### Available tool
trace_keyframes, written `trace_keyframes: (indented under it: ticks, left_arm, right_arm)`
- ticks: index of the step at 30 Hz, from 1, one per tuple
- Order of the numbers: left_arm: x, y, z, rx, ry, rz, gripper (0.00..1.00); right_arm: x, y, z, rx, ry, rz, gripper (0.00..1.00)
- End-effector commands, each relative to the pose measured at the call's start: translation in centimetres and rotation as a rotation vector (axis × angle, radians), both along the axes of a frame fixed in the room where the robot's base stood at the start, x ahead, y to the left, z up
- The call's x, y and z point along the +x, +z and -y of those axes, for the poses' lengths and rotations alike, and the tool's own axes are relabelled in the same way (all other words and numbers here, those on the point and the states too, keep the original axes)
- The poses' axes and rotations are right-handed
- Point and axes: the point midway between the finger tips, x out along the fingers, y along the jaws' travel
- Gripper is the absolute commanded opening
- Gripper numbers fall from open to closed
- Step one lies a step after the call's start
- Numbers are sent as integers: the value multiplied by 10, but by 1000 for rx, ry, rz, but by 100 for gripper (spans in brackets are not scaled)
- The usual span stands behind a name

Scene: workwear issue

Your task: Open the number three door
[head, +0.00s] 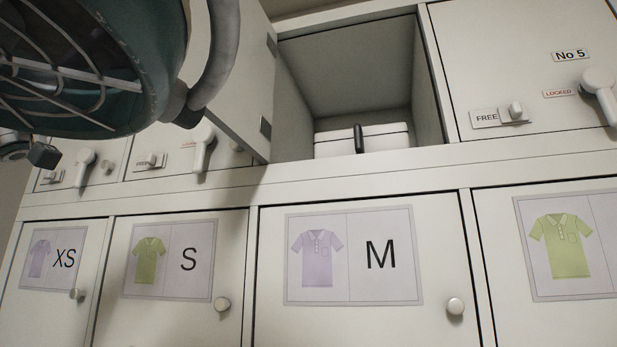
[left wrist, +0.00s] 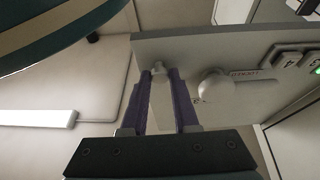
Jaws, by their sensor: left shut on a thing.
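In the head view one upper locker door (head: 237,82) stands swung open, hinged on the left of its compartment (head: 345,70). I cannot read a number on it there. In the left wrist view my left gripper (left wrist: 158,76) has its two purple fingers closed around a small pale knob (left wrist: 158,66) on a grey door face (left wrist: 240,47). A rounded handle (left wrist: 214,85) with a small label, seemingly LOCKED, is beside it. What look like small plates are at the right, one with a green light. My right gripper is not in view.
A white box (head: 388,137) with a black handle (head: 358,138) stands in the open compartment. The closed No 5 door (head: 530,60) is to its right. Lower doors carry XS, S and M shirt signs. A teal body covers the upper left.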

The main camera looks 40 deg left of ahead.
Motion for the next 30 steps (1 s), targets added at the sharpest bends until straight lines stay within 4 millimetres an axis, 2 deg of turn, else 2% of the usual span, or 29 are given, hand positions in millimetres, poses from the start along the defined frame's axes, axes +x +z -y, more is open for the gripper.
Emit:
trace_keyframes:
  ticks: [11,12,19,26,30]
  left_arm:
    - [5,-3,-2,-2,16,-18,0]
    - [6,-3,-2,-2,16,-18,33]
    - [4,-2,-1,-1,12,-13,58]
    - [3,-2,-1,-1,10,-11,58]
    - [2,-4,-9,-3,11,-10,58]
  right_arm:
    - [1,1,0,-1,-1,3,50]
    - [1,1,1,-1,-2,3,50]
    - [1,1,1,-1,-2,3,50]
    - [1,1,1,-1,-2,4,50]
    - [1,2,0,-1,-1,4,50]
